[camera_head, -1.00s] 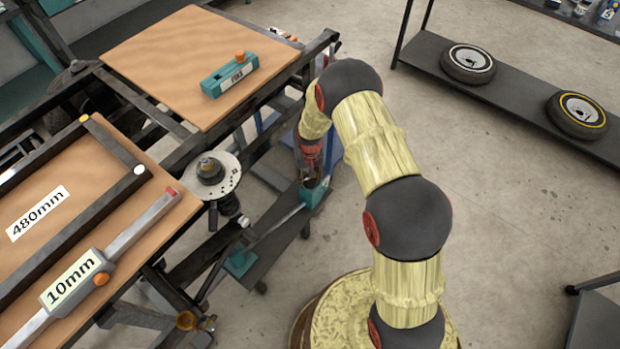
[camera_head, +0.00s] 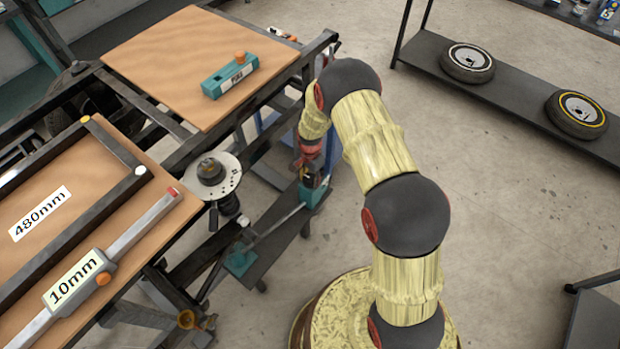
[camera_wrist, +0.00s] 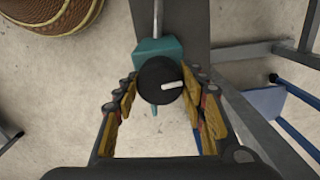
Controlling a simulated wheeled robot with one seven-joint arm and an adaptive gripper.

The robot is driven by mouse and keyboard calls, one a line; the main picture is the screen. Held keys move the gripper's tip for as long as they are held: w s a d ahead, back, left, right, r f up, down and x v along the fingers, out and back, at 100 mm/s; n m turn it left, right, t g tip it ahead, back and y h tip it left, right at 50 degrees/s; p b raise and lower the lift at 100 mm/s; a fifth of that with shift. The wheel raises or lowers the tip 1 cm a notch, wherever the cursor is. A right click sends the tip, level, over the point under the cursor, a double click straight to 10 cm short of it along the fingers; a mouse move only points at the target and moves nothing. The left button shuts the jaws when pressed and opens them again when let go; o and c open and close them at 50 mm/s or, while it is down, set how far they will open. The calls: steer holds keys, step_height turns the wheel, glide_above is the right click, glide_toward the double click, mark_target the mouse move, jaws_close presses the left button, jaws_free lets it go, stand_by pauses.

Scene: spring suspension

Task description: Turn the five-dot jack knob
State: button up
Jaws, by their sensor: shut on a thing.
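A black round knob (camera_wrist: 152,88) with a white pointer bar shows in the wrist view, on a teal jack body (camera_wrist: 150,50) with a metal rod running from it. No dots can be made out on it.
A second teal block (camera_head: 240,262) sits at the rod's other end. Wheels (camera_head: 468,62) lie on a shelf at right. Open floor lies between.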

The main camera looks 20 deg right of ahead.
mark_target(310, 177)
steer(key=shift+m, duration=0.9)
steer(key=o, duration=1.1)
steer(key=shift+c, duration=0.2)
steer(key=shift+o, duration=0.5)
step_height(310, 177, up, 12)
